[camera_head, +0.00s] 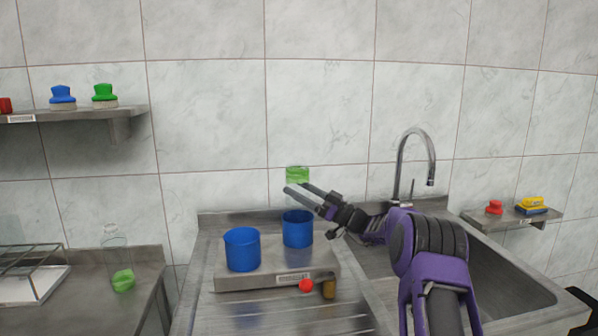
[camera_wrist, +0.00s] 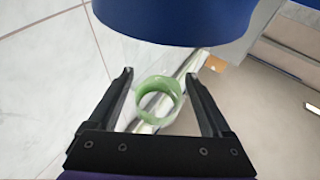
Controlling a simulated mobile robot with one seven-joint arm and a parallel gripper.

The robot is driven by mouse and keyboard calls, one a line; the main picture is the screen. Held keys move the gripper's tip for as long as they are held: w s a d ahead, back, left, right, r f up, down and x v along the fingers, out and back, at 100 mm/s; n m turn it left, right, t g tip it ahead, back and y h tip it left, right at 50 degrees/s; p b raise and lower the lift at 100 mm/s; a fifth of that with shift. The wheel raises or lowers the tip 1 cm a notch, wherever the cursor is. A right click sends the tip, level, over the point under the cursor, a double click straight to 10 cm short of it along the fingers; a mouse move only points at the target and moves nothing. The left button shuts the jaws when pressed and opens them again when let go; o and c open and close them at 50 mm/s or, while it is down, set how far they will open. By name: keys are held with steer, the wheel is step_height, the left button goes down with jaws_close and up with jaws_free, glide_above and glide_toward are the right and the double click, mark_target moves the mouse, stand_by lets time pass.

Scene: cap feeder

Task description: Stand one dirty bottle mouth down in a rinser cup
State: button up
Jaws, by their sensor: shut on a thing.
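My gripper (camera_head: 296,187) is shut on a clear bottle whose green part (camera_head: 297,173) shows just above the fingers, with the green end up. The rest of that bottle is hard to make out. In the wrist view its green ring (camera_wrist: 158,98) lies between the two fingers (camera_wrist: 159,76). Two blue rinser cups stand on a grey block: the far cup (camera_head: 298,230) lies just below my gripper, and the near cup (camera_head: 242,250) is to its left. A blue cup (camera_wrist: 175,18) fills the top of the wrist view. Another clear bottle (camera_head: 116,257) with green at its base stands upright at left.
The grey block (camera_head: 255,283) sits on the ribbed drainboard, with a red knob (camera_head: 306,285) and a brown piece (camera_head: 329,288) at its front. A tap (camera_head: 412,165) and sink basin are at right.

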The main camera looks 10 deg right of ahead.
steer(key=shift+f, duration=0.4)
steer(key=shift+f, duration=0.3)
steer(key=shift+f, duration=0.2)
steer(key=o, duration=1.1)
